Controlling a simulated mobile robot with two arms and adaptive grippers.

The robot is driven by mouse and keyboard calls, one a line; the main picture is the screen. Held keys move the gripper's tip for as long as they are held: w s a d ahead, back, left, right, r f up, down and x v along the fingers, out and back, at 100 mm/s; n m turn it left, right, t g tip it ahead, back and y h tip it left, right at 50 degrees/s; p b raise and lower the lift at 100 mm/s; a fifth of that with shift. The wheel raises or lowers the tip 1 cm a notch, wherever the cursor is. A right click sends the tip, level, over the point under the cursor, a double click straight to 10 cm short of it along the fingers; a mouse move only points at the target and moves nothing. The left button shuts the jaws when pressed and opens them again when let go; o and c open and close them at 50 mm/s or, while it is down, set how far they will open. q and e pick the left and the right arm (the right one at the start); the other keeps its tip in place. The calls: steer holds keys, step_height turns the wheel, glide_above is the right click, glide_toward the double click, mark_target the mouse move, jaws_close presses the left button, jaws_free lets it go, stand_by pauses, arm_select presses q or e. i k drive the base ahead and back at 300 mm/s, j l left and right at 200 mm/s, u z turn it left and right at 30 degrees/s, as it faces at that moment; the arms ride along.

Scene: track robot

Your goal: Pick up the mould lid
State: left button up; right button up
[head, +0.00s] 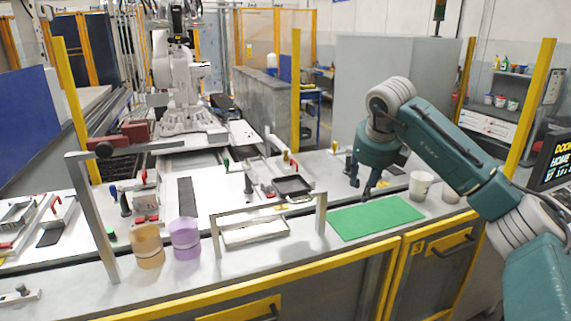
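My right gripper (361,187) comes in from the right and points down above the back edge of the green mat (375,216). Its two dark fingers look apart, with nothing visible between them. I cannot tell for certain which thing is the mould lid. A dark shallow square piece (293,187) lies on the work surface left of the gripper, clear of it. A pale rectangular frame-like piece (254,232) lies behind a metal bar at the counter's front. My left gripper is not in view.
Two pale cups (420,185) (451,189) stand right of the mat, near my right arm. An orange cup (147,246) and a purple cup (185,239) stand at the front left. A metal bar frame (270,206) rises above the counter. The green mat is bare.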

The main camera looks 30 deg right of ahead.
mark_target(288, 166)
steer(key=i, duration=1.25)
